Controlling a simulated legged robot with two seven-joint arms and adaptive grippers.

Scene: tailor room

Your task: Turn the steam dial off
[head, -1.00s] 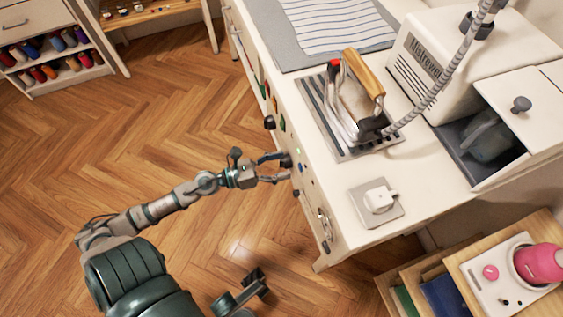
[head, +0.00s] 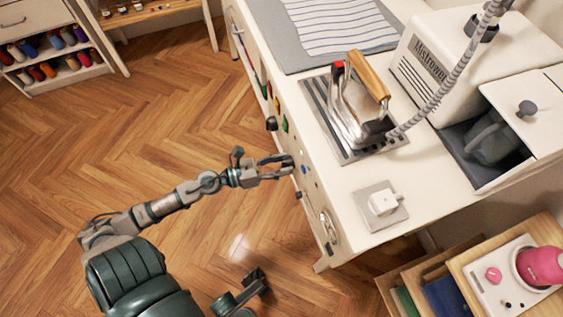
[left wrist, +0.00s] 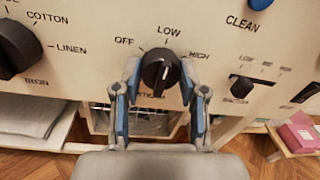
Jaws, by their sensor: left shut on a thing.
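The steam dial (left wrist: 161,71) is a round black knob on the white front panel, with OFF, LOW and HIGH printed around its top. The lettering below it is partly hidden. My left gripper (left wrist: 160,75) is shut on the dial, one blue-padded finger on each side. I cannot tell for sure which mark the dial points to. In the head view my left gripper (head: 288,160) reaches the front face of the ironing station (head: 320,195), and its fingers cover the dial.
A larger black fabric knob (left wrist: 15,48) is left of the dial. A blue CLEAN button (left wrist: 261,3) and a slider (left wrist: 242,86) are to its right. An iron (head: 358,105) stands on its rest above. Open wooden floor lies left of the station.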

